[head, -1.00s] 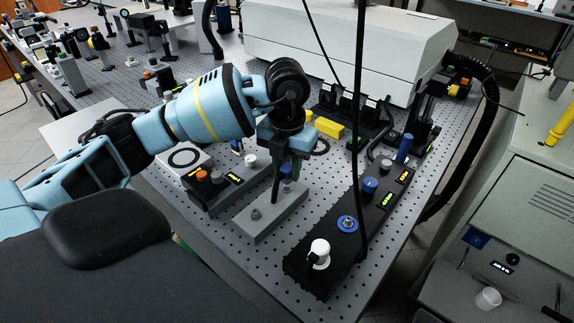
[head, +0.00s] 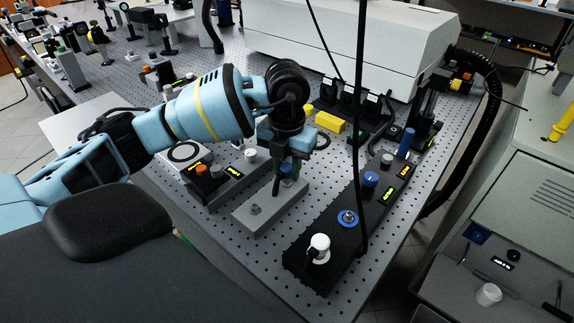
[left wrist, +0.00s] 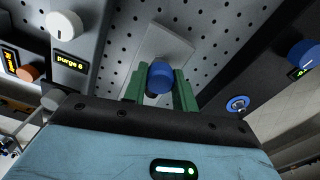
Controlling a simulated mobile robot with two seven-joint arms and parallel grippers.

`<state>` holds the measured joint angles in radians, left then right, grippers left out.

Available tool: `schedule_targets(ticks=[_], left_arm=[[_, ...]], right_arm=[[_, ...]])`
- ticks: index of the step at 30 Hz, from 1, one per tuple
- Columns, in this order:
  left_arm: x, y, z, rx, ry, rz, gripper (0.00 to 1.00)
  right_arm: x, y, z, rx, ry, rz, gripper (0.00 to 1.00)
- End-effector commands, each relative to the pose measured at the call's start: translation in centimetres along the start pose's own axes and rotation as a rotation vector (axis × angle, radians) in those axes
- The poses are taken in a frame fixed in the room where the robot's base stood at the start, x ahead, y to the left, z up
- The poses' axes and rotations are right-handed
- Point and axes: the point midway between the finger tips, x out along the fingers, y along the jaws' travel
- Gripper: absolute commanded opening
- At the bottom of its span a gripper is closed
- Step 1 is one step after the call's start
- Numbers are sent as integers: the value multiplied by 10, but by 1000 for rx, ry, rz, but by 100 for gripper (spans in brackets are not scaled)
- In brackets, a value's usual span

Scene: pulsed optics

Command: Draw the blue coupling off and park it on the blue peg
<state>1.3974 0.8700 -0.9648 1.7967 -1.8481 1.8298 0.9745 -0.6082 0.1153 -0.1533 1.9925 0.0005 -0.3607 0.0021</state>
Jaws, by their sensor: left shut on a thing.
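My left gripper (head: 286,160) is shut on the blue coupling (head: 287,170), above the far part of a grey block (head: 262,224). In the left wrist view, the coupling (left wrist: 160,76) sits between the green fingers (left wrist: 160,90), with the pale block (left wrist: 165,40) behind it. The near part of the block carries a short grey peg (head: 256,210). I cannot tell whether the coupling touches a peg under it, because the fingers and coupling hide that spot. A blue ring with a metal centre (head: 347,218) shows on the black panel. My right gripper is not in view.
The long black panel (head: 330,240) carries a white knob (head: 319,247) and a blue knob (head: 371,179). A control box (head: 215,185) stands left of the block. A black cable (head: 361,130) hangs in front of the panel.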

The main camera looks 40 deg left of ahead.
Motion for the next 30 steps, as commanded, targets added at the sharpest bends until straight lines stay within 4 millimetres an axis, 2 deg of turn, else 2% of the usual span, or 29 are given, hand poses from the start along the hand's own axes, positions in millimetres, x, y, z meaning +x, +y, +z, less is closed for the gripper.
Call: schedule_targets(ticks=[10, 11, 16, 26, 30], left_arm=[[10, 0, 0, 0, 2, 0, 0], [8, 0, 0, 0, 1, 0, 31], [7, 0, 0, 0, 0, 0, 53], [8, 0, 0, 0, 2, 0, 53], [-9, -1, 0, 0, -2, -2, 53]], right_arm=[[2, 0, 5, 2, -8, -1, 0], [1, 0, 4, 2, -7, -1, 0], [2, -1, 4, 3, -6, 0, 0], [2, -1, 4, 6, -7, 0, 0], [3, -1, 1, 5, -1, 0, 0]])
